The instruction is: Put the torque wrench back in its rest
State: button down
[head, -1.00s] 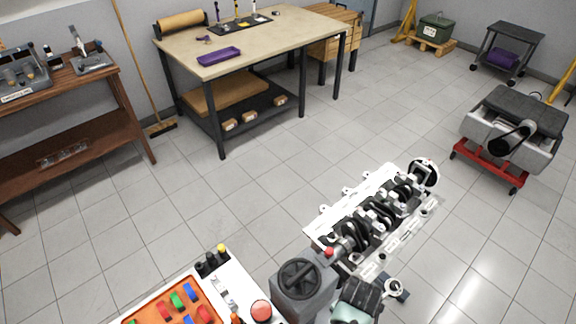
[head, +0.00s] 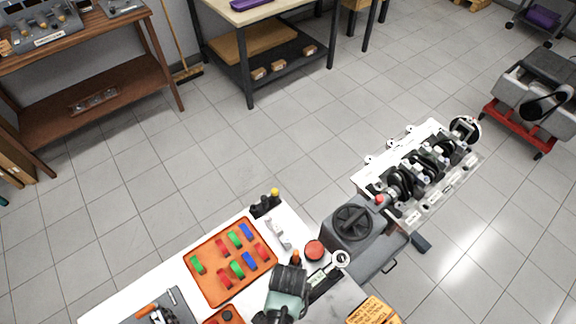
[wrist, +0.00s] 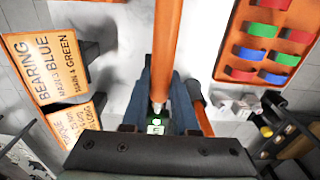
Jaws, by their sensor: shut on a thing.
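My gripper (head: 287,292) is over the right part of the white worktop, seen from above in the head view. It is shut on the torque wrench (head: 318,280). The wrench's ring-shaped head (head: 340,259) sticks out to the upper right. In the wrist view, the wrench's orange handle (wrist: 166,45) runs from between the fingers (wrist: 158,105) to the top edge, with a small green-lit part near the fingers. The gripper hides part of the wrench. I cannot clearly make out the rest, nor whether the wrench touches anything below.
An orange tray (head: 206,288) of coloured bearing shells lies left of my gripper. The engine block (head: 418,175) is at upper right. A bearing sign (wrist: 48,65) shows in the wrist view.

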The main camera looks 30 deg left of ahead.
jog(key=shift+f+b, duration=2.3)
jog(key=shift+f, duration=0.2)
jog(key=shift+s, duration=0.15)
jog(key=shift+f+b, duration=0.95)
jog(key=shift+f, duration=0.6)
jog(key=c, duration=0.9)
grip_release()
jog(key=shift+r, duration=0.15)
jog(key=shift+r+p, duration=0.35)
jog(key=shift+p, duration=0.25)
jog(key=shift+r+p, duration=1)
jog(key=shift+p, duration=0.05)
